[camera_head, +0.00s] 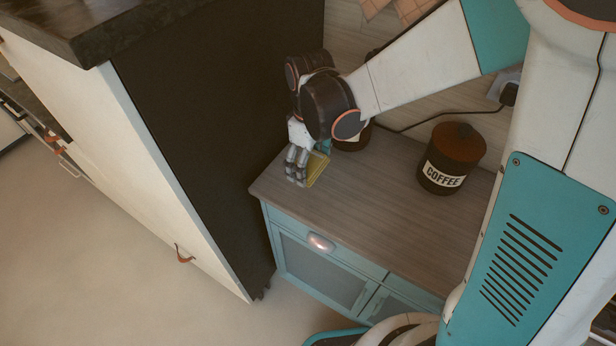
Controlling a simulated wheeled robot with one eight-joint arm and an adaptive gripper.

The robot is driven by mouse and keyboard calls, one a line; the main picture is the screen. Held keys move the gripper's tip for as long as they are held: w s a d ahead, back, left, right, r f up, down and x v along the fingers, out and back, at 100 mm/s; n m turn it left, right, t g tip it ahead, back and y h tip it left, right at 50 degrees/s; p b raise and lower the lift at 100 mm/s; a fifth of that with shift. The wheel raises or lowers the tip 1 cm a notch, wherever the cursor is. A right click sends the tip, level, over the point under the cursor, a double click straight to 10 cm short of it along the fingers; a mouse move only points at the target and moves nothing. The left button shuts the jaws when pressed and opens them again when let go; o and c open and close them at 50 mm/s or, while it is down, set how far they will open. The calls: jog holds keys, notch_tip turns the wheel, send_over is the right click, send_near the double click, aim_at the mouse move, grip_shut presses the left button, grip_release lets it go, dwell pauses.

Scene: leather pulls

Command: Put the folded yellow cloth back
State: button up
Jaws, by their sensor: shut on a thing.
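The folded yellow cloth (317,167) is at the back left of the wooden cabinet top (375,205). My gripper (296,178) points down over that corner and is shut on the cloth. The fingers cover the cloth's left part, and only its right part shows. I cannot tell whether the cloth rests on the top or is held slightly above it.
A dark coffee canister (451,158) stands right of the gripper. A second dark jar (354,137) is partly hidden behind my arm. A tall dark cabinet side (205,120) rises close on the left. The front middle of the top is clear.

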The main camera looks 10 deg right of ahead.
aim_at(310, 161)
jog(key=shift+f+b, duration=2.05)
jog(key=shift+f, duration=1.35)
jog(key=shift+f, duration=0.2)
jog(key=o, duration=1)
jog(key=shift+o, duration=0.2)
jog(key=shift+r, duration=0.1)
notch_tip(310, 161, up, 12)
jog(key=p, duration=0.8)
jog(key=shift+r+p, duration=0.15)
jog(key=shift+p, duration=0.2)
jog(key=shift+d, duration=0.1)
